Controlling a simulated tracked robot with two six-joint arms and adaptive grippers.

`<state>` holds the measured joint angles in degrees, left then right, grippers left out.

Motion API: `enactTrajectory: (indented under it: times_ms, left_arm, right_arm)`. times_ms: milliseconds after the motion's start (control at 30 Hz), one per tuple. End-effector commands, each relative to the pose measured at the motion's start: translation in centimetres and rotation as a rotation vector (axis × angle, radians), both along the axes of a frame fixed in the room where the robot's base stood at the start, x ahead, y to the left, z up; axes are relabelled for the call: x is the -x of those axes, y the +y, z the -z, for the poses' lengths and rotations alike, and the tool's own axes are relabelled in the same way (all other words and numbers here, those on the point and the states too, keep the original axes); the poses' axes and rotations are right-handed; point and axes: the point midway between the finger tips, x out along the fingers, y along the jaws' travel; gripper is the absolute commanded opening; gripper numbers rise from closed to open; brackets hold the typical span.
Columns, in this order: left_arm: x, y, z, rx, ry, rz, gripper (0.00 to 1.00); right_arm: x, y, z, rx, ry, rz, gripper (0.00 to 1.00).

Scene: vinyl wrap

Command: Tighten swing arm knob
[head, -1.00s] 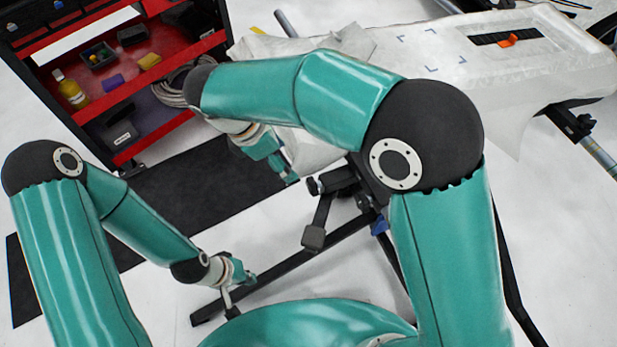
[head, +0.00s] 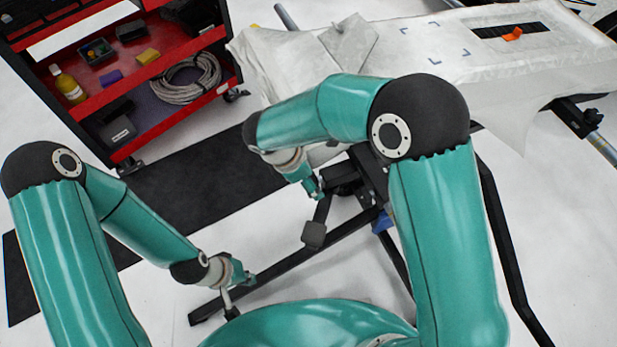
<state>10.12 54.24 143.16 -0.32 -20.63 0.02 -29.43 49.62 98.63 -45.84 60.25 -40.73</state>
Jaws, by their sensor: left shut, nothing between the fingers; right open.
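A black metal stand shows in the middle of the head view, with a black swing arm (head: 322,208) ending in a dark pad. Dark joint parts (head: 345,178) sit at its top; I cannot tell which of them is the knob. My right gripper (head: 318,192) is at these joint parts, close to the top of the swing arm; whether it touches them I cannot tell. It is open. My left gripper (head: 246,279) is low, above the stand's long black foot bar (head: 285,262), and it is shut and empty.
A red and black tool cart (head: 110,75) with a bottle, small boxes and coiled cable stands at the upper left. A white-covered panel (head: 440,60) rests on the stand at the upper right. A black mat (head: 195,185) lies on the pale floor.

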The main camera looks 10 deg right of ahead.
Motion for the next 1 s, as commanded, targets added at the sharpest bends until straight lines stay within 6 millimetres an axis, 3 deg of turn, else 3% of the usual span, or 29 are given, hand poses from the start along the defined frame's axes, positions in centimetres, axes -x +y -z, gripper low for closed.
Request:
enactTrajectory:
  times_ms: [167,533,767,1000]
  left_arm:
    - [0.0,0.0,0.0,0.000,0.000,0.000,0.00]
    - [0.0,0.0,0.0,0.000,0.000,0.000,0.00]
    - [0.0,0.0,0.6,0.000,0.000,0.000,0.00]
    - [0.0,0.0,3.5,0.000,0.000,0.000,0.00]
  right_arm:
    - [0.0,0.0,0.0,0.000,0.000,0.000,0.75]
    - [0.0,0.0,0.0,0.000,0.000,0.000,0.16]
    - [0.0,0.2,0.1,-0.007,-0.019,-0.002,0.15]
    - [0.2,0.1,0.6,-0.034,-0.111,-0.001,0.15]
